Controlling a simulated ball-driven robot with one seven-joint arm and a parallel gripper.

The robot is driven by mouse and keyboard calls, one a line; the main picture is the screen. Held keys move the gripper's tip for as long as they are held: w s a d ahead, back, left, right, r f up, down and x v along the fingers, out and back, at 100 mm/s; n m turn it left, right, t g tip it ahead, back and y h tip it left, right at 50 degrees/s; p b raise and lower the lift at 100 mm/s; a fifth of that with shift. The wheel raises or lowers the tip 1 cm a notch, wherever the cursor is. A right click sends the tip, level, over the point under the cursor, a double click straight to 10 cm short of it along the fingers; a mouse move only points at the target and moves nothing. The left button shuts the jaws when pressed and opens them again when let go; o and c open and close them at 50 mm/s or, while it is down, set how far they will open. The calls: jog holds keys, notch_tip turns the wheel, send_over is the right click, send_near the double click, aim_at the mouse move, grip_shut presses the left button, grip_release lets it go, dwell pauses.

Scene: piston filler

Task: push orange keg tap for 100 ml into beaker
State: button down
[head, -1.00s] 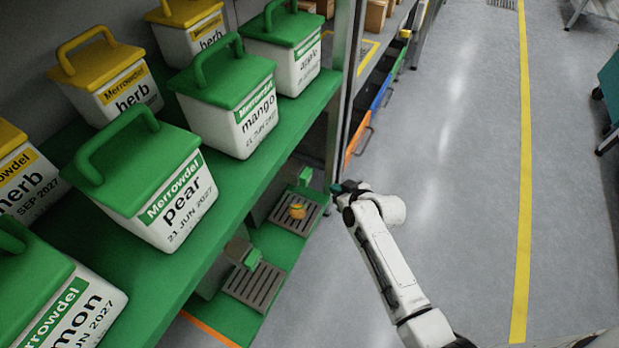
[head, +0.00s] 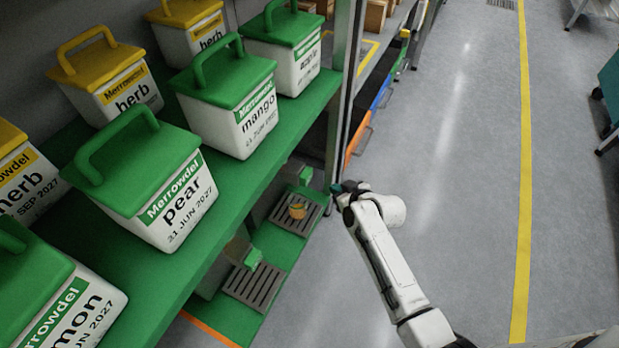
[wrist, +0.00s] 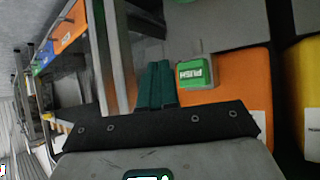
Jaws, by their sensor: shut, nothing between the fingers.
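My gripper (wrist: 157,72) is shut and empty, its two dark green fingers together; in the head view its tip (head: 338,188) is beside the lower shelf. In the wrist view a green tap lever marked PUSH (wrist: 196,72) is just right of the fingertips, in front of an orange keg (wrist: 232,85). I cannot tell whether the fingers touch it. In the head view a green tap (head: 305,176) sticks out above the far drip tray. A small beaker with orange contents (head: 297,211) stands on that tray; its fill level is too small to read.
A second drip tray (head: 254,288) with its own green tap lies nearer. White tubs with green or yellow lids, such as pear (head: 170,205), crowd the green shelf (head: 225,205) above. A metal post (head: 338,110) stands close by.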

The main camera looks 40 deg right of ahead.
aim_at(308, 178)
jog(key=shift+r, duration=0.1)
jog(key=s+p, duration=0.1)
jog(key=p, duration=0.2)
jog(key=s+d+p, duration=0.1)
jog(key=s+p, duration=0.1)
jog(key=p, duration=0.2)
jog(key=shift+s+d, duration=0.15)
jog(key=shift+s, duration=0.15)
jog(key=w+a+p, duration=0.2)
jog(key=w+a, duration=0.1)
jog(key=w, duration=0.5)
jog(key=shift+w, duration=0.15)
dwell(0.4)
dwell(1.9)
jog(key=shift+w+a, duration=0.15)
jog(key=shift+w, duration=0.2)
